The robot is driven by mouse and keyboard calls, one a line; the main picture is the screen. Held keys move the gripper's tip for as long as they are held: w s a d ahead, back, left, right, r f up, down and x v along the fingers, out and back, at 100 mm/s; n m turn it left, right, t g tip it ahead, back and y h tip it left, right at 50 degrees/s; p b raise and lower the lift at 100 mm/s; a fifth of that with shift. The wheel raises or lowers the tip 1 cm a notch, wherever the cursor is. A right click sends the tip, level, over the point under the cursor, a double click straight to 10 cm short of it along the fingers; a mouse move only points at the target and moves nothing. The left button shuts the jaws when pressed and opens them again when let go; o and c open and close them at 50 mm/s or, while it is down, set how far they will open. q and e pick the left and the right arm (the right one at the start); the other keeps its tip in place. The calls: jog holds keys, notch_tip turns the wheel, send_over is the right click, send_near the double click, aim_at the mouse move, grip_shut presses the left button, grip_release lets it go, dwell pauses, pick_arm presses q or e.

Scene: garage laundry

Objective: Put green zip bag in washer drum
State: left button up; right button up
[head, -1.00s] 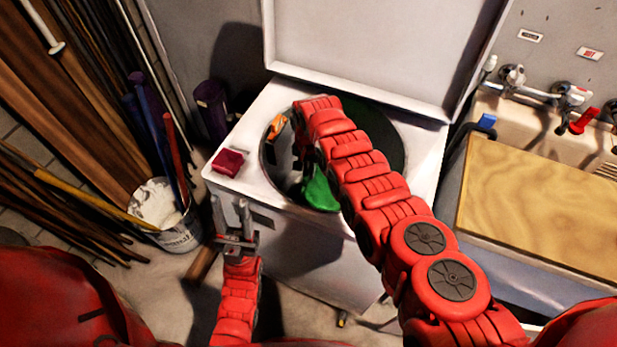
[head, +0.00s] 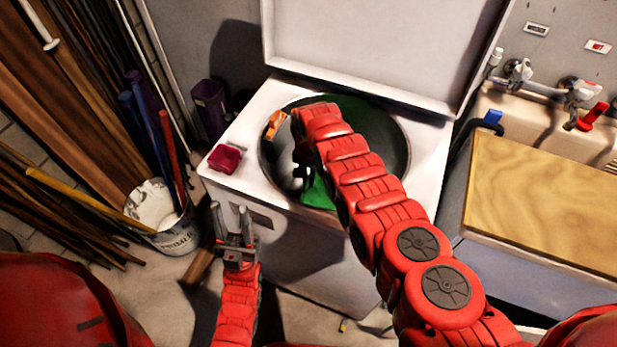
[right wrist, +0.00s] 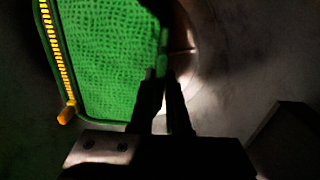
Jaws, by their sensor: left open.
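The green zip bag (head: 316,192) is inside the round opening of the white top-loading washer (head: 300,240), below the rim and partly hidden by my right arm. The right wrist view shows its green textured cloth (right wrist: 105,60) and yellow zipper on the left, against the grey drum wall (right wrist: 235,70). My right gripper (right wrist: 163,75) reaches down into the drum, its fingers close together with the bag's edge between them. In the head view its fingertips are hidden. My left gripper (head: 230,212) is open and empty in front of the washer.
The washer lid (head: 370,45) stands open. A dark red block (head: 225,158) lies on the washer's left top; an orange item (head: 275,124) is at the opening's left rim. A bucket (head: 165,225) stands left; a wooden board (head: 545,205) and sink with taps are right.

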jog(key=o, duration=0.4)
notch_tip(320, 180, up, 5)
jog(key=p, duration=0.4)
jog(key=shift+p, duration=0.35)
notch_tip(320, 180, up, 8)
jog(key=shift+b, duration=0.35)
jog(key=shift+r, duration=0.1)
